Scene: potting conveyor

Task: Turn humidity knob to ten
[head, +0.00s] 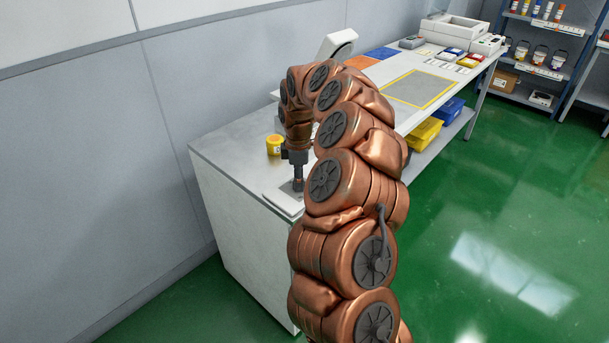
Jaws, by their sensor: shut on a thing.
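My gripper (298,184) points straight down at a light grey flat panel (281,200) on the near end of the white bench (232,166). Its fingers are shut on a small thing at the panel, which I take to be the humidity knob. The knob itself is hidden by the fingers, and its scale and pointer cannot be read from here. My copper arm covers the right part of the panel.
A yellow jar (274,145) stands just behind my gripper. Further along are an orange mat (361,62), a yellow-outlined grey area (418,89) and small trays. Yellow (424,133) and blue (446,110) bins sit below. A wall borders the left; green floor is clear at right.

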